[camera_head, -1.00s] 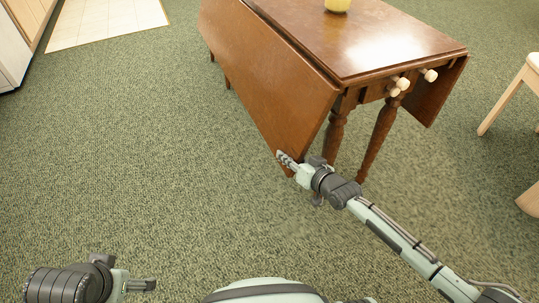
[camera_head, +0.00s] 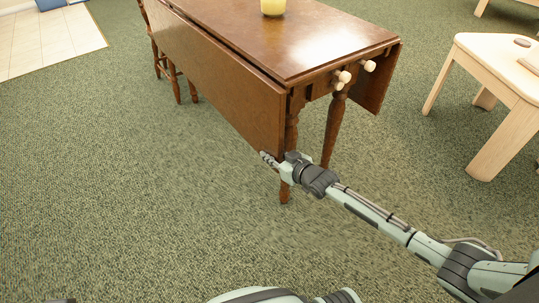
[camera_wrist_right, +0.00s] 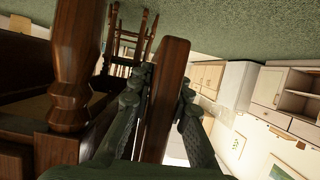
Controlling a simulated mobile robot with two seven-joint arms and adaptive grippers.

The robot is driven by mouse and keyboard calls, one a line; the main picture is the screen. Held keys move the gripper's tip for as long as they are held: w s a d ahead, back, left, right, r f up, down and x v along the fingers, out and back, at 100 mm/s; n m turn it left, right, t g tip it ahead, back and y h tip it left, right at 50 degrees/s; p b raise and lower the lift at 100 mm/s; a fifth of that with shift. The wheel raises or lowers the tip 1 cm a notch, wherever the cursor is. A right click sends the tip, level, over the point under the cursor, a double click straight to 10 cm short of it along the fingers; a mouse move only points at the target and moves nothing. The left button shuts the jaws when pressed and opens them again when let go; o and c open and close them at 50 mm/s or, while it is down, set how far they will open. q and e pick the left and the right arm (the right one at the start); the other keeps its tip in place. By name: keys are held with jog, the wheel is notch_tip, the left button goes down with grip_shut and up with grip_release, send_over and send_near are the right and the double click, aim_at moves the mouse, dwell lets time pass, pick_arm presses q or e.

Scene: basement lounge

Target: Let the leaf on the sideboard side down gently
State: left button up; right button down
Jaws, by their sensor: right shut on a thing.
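The drop-leaf table (camera_head: 300,40) is of brown polished wood. Its near leaf (camera_head: 220,75) hangs down along the long side, close to upright, with its lower corner near the front leg. My right gripper (camera_head: 267,157) is shut on the lower front corner of this leaf. In the right wrist view the leaf's edge (camera_wrist_right: 167,85) stands between both fingers, next to a turned table leg (camera_wrist_right: 75,60). The far leaf (camera_head: 378,85) also hangs down. My left gripper is out of view.
A yellow cup-like thing (camera_head: 273,6) stands on the tabletop. Two pale knobbed supports (camera_head: 341,78) stick out at the table's end. A pale wooden table (camera_head: 490,60) stands at right. A chair (camera_head: 157,50) is behind the table. Carpet at left is clear.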

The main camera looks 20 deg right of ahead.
jog(key=shift+w+d, duration=0.15)
jog(key=shift+d, duration=0.25)
jog(key=c, duration=1.4)
grip_release()
jog(key=shift+a, duration=0.1)
jog(key=shift+s, duration=0.2)
jog(key=v, duration=1.1)
jog(key=shift+s+r, duration=0.3)
